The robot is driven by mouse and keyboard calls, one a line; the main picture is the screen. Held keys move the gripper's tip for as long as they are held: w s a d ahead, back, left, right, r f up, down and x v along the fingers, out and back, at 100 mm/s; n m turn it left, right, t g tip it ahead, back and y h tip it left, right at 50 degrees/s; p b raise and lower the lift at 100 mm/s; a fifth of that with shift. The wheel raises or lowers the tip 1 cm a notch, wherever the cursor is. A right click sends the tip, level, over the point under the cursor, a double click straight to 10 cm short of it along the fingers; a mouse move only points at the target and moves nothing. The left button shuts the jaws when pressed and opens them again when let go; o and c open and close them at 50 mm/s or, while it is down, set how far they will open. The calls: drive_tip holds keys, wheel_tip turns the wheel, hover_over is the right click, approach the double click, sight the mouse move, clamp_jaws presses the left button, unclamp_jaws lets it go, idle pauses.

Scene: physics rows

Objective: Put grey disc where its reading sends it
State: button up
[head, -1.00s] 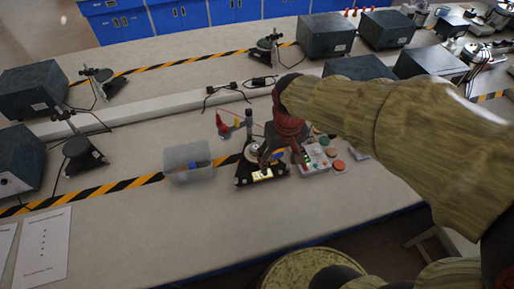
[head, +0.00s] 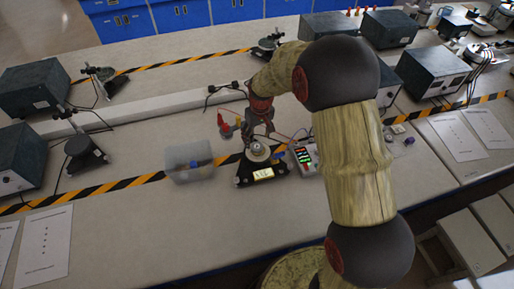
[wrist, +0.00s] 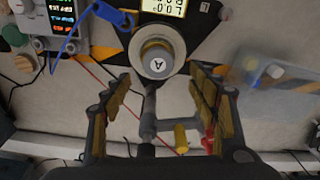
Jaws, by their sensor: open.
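A grey round piece lettered A, which looks like the grey disc (wrist: 159,64), stands on the round pan of a black instrument (wrist: 205,40). It also shows small in the head view (head: 257,149). The instrument's lit display (head: 263,174) shows digits upside down in the wrist view; I cannot read them surely. My gripper (wrist: 158,100) is open and empty, its fingers spread to either side just short of the disc. In the head view my gripper (head: 259,128) is above and behind the instrument. A translucent bin (head: 188,173) with a blue item inside stands left of it.
A box with coloured displays (head: 304,157) stands right of the instrument. Several coloured discs (wrist: 25,63) lie beside it. A small stand with red (head: 222,123) and yellow parts is close behind the instrument.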

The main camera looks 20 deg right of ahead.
sight(257, 146)
drive_tip(key=shift+w+d+f+b, duration=0.15)
drive_tip(key=shift+f+b, duration=0.25)
drive_tip(key=shift+f, duration=2.3)
drive_tip(key=c, duration=0.3)
drive_tip(key=c, duration=0.9)
drive_tip(key=shift+r, duration=0.1)
drive_tip(key=shift+c, duration=0.2)
